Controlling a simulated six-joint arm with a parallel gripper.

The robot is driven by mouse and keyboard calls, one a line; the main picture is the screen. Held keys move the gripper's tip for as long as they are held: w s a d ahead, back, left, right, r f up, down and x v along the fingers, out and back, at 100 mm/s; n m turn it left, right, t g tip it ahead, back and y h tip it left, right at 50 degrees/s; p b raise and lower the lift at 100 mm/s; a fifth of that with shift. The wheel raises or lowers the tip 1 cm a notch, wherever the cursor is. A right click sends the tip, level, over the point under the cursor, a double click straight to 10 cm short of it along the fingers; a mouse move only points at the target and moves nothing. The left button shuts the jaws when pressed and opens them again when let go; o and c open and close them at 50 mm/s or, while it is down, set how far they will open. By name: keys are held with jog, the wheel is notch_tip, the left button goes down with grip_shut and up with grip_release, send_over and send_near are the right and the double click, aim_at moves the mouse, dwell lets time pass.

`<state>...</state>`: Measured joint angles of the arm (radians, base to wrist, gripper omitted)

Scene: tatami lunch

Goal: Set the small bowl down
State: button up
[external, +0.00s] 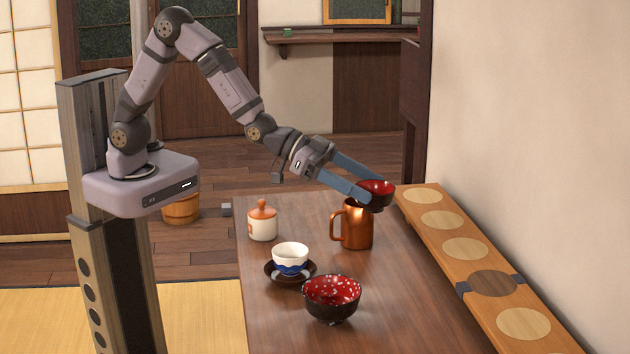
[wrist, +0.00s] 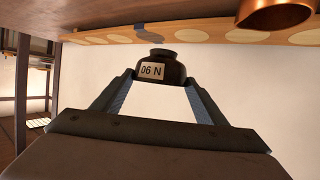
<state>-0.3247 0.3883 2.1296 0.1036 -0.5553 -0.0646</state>
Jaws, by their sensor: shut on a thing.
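The small bowl (external: 378,187) is dark outside and red inside. My gripper (external: 371,194) is shut on it, one finger on each side, and holds it in the air by the copper mug's top, near the wall-side board. In the external view the bowl looks roughly upright, with its opening upward. In the wrist view the small bowl (wrist: 170,74) sits between both fingertips, and a pale label on its side reads "06 N". Whether the bowl touches the mug cannot be told.
The copper mug (external: 358,228) stands under the bowl. A larger speckled bowl (external: 331,306), a cup (external: 290,258) on a dark saucer (external: 271,274) and a lidded jar (external: 263,226) stand nearby. A board (external: 450,228) with several pale discs and one dark disc (external: 492,284) runs along the wall.

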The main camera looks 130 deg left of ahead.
jog(key=s+a+n+y+p, duration=0.1)
jog(key=s+a+p, duration=0.2)
jog(key=s+a, duration=1.3)
jog(key=s+a+y+p, duration=0.15)
jog(key=s+p, duration=0.25)
jog(key=s, duration=1.5)
jog(key=shift+h, duration=0.45)
jog(key=shift+a+f+b, duration=0.15)
jog(key=shift+f+b, duration=0.2)
jog(key=shift+f, duration=5.15)
jog(key=shift+f, duration=2.05)
jog(key=shift+f, duration=0.1)
